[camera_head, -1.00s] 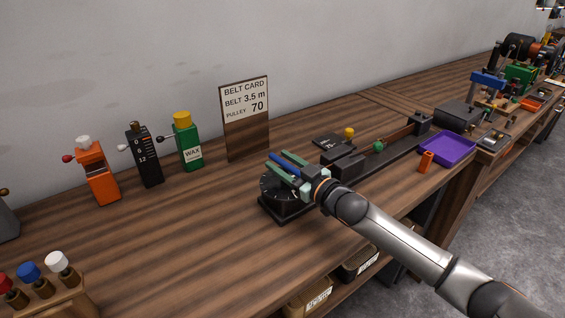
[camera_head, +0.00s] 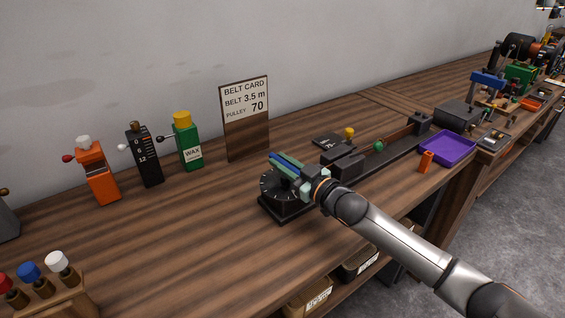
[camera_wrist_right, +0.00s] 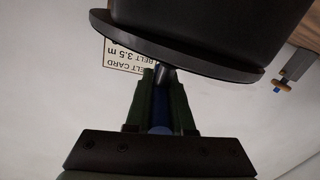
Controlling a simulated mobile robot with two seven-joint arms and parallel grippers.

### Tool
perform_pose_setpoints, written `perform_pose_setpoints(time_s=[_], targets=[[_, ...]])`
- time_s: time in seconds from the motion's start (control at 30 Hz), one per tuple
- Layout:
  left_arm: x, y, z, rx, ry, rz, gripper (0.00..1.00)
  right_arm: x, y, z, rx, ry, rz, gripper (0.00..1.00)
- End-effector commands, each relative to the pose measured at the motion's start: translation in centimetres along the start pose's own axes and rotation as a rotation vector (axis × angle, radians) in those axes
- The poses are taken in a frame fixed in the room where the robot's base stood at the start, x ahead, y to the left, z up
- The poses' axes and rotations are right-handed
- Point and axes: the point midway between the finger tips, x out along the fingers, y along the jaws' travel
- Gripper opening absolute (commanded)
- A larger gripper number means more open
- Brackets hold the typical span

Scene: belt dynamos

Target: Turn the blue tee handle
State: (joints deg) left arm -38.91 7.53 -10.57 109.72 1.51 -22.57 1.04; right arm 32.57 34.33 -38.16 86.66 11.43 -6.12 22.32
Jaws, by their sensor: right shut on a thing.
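The blue tee handle (camera_head: 285,166) sits over the round black dial (camera_head: 276,188) with pale marks, on a square black base on the bench. My right gripper (camera_head: 284,164) reaches in from the right with its green fingers shut on the blue handle. In the right wrist view the handle (camera_wrist_right: 160,117) shows as a blue bar between the two dark green fingers (camera_wrist_right: 160,105). The dial's dark disc (camera_wrist_right: 185,48) fills the top of that view. My left gripper is in neither view.
The belt card (camera_head: 246,110) stands behind the dial, reading belt 3.5 m and pulley 70. Orange, black and green bottle-like units (camera_head: 187,148) stand to the left. A black rail, a purple tray (camera_head: 448,149) and an orange piece (camera_head: 426,162) lie right.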

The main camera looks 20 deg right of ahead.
Motion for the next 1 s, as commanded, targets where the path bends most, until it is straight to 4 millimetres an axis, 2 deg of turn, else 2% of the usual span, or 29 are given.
perform_pose_setpoints(time_s=[0.3, 0.6, 0.63, 0.87, 1.0], targets=[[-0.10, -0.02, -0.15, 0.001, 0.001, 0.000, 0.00, 0.02, -0.07, -0.06, 0.003, -0.014, 0.084, 0.00], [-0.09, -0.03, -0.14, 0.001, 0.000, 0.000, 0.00, 0.00, 0.04, -0.06, 0.001, -0.016, 0.089, 0.00], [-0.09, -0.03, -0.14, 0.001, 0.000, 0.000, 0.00, 0.00, 0.04, -0.06, 0.001, -0.016, 0.089, 0.23], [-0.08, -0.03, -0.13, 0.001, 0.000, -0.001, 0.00, -0.01, 0.08, -0.03, 0.000, -0.017, 0.089, 0.49], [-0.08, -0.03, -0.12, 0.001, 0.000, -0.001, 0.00, -0.01, 0.10, -0.01, 0.000, -0.017, 0.090, 0.51]])
